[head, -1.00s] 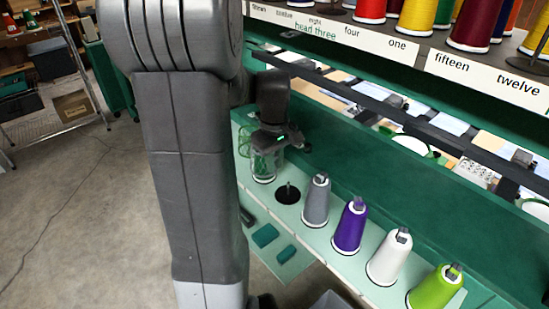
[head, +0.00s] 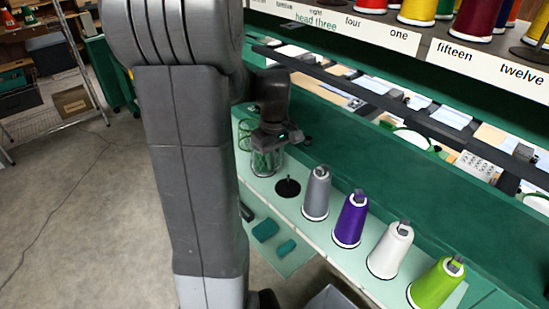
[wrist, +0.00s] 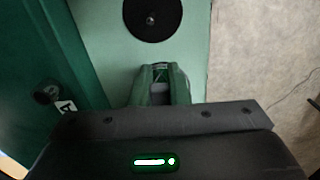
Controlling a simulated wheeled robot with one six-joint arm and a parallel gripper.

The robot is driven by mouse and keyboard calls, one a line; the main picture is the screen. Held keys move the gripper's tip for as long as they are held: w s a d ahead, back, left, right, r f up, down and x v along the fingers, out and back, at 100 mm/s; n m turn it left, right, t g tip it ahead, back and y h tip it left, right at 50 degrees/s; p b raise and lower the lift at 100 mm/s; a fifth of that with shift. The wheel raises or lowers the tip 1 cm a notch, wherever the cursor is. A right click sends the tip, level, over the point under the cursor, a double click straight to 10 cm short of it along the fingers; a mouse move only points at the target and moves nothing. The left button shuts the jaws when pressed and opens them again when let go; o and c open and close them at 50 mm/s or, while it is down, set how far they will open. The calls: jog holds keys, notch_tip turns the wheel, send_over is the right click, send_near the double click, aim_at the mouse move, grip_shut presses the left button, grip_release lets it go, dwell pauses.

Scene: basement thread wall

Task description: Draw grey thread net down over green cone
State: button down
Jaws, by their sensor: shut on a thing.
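The green cone (head: 434,287) stands upright at the right end of the pale green shelf, with a small grey piece at its top (head: 456,265).
A grey cone (head: 316,195), a purple cone (head: 351,220) and a white cone (head: 390,252) stand in a row between the jar and the green cone. A black disc with a peg (head: 288,187) is empty.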

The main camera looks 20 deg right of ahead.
jog(key=shift+s+f, duration=0.15)
jog(key=shift+f, duration=0.1)
jog(key=c, duration=1.3)
grip_release()
jog(key=shift+a, duration=0.1)
notch_tip(320, 180, up, 14)
jog(key=shift+r, duration=0.15)
notch_tip(320, 180, down, 14)
jog(key=shift+f, duration=0.15)
jog(key=shift+r, duration=0.55)
jog(key=shift+w+r+p, duration=0.15)
jog(key=shift+w+p, duration=0.05)
jog(key=shift+p, duration=0.15)
